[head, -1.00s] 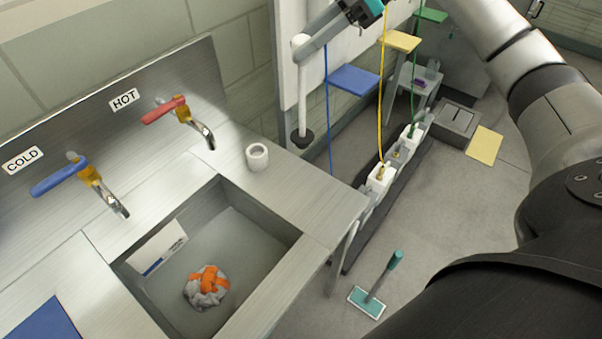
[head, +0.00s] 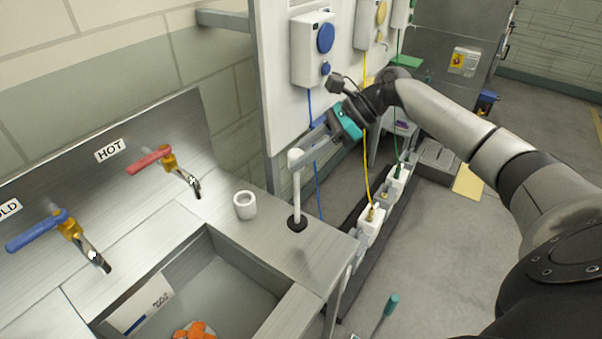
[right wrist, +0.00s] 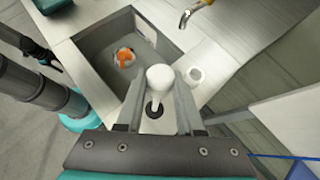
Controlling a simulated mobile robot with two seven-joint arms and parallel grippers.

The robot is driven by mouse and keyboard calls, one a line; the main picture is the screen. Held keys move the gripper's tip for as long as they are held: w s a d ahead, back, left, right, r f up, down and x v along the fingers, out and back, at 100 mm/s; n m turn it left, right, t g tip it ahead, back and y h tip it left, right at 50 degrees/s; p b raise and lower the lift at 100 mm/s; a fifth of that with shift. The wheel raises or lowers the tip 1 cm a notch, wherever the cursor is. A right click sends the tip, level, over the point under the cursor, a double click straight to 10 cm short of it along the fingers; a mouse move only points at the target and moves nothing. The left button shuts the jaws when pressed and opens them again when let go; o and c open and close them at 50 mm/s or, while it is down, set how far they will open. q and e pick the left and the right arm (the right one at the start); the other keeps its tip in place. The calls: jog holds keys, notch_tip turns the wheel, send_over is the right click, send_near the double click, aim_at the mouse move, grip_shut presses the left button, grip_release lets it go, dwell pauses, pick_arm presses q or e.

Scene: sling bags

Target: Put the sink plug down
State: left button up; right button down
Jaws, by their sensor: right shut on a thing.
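The sink plug is a white rod with a round white knob on top and a black foot; it shows upright in the head view (head: 297,195). My right gripper (head: 305,150) is shut on its knob end from the right side. The black foot is over the bare counter right of the sink and looks to be at the surface; I cannot tell if it touches. In the right wrist view the knob (right wrist: 159,77) sits between the two fingers of my right gripper (right wrist: 159,88), with the black foot below.
A small white cup (head: 245,205) stands on the counter (head: 325,262) left of the plug. The sink basin (head: 215,275) holds an orange and grey bundle (head: 195,331) and a white card (head: 140,303). Hot (head: 165,160) and cold (head: 50,228) taps are at the back.

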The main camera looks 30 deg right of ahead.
notch_tip(320, 180, down, 5)
jog(key=shift+r, duration=0.1)
dwell(0.3)
jog(key=c, duration=0.5)
grip_release()
jog(key=shift+f, duration=0.2)
jog(key=shift+c, duration=0.2)
jog(key=shift+r, duration=0.1)
jog(key=v, duration=1.2)
jog(key=shift+b, duration=0.35)
jog(key=shift+r, duration=0.1)
